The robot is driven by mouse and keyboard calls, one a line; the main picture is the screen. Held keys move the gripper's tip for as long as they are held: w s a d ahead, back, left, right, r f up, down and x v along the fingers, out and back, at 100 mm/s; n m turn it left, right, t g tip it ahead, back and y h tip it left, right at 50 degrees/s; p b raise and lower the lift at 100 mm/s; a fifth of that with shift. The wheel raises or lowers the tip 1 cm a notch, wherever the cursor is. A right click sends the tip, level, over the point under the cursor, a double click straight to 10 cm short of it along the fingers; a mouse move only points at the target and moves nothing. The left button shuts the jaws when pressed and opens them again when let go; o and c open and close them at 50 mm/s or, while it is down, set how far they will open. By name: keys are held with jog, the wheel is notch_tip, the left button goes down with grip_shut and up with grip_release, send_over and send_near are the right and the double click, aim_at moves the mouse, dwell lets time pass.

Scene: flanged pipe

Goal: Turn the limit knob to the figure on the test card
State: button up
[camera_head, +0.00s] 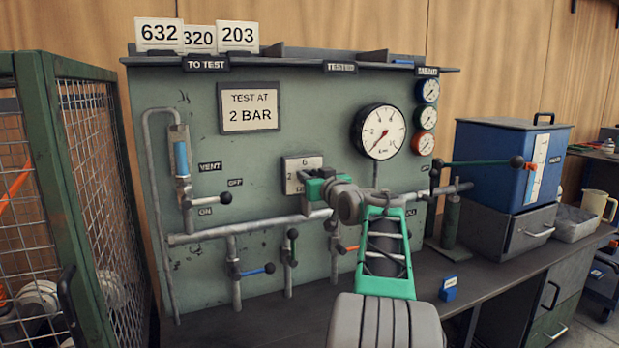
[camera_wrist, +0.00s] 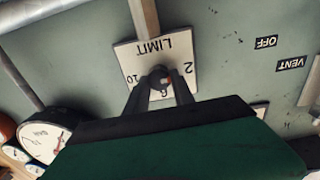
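The test card (camera_head: 249,107) on the green panel reads "TEST AT 2 BAR". The limit plate (camera_head: 291,176) sits below and right of it, partly covered by my gripper (camera_head: 312,189). In the wrist view the limit plate (camera_wrist: 183,47) appears upside down, with the figures 2, 6 and 10. The dark limit knob (camera_wrist: 161,76) is at its middle. My gripper (camera_wrist: 160,85) reaches the plate with one finger on each side of the knob. I cannot tell whether the fingers press on it. The knob's pointing direction is unclear.
A round gauge (camera_head: 379,131) is mounted right of the plate. Pipes (camera_head: 250,231) with several coloured valve levers run below. A mesh cage (camera_head: 90,150) stands at left. A blue box (camera_head: 500,165) stands on the bench at right.

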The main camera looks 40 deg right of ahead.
jog(key=o, duration=0.4)
jog(key=shift+o, duration=0.2)
jog(key=v, duration=0.7)
jog(key=shift+s, duration=0.35)
jog(key=shift+a, duration=0.15)
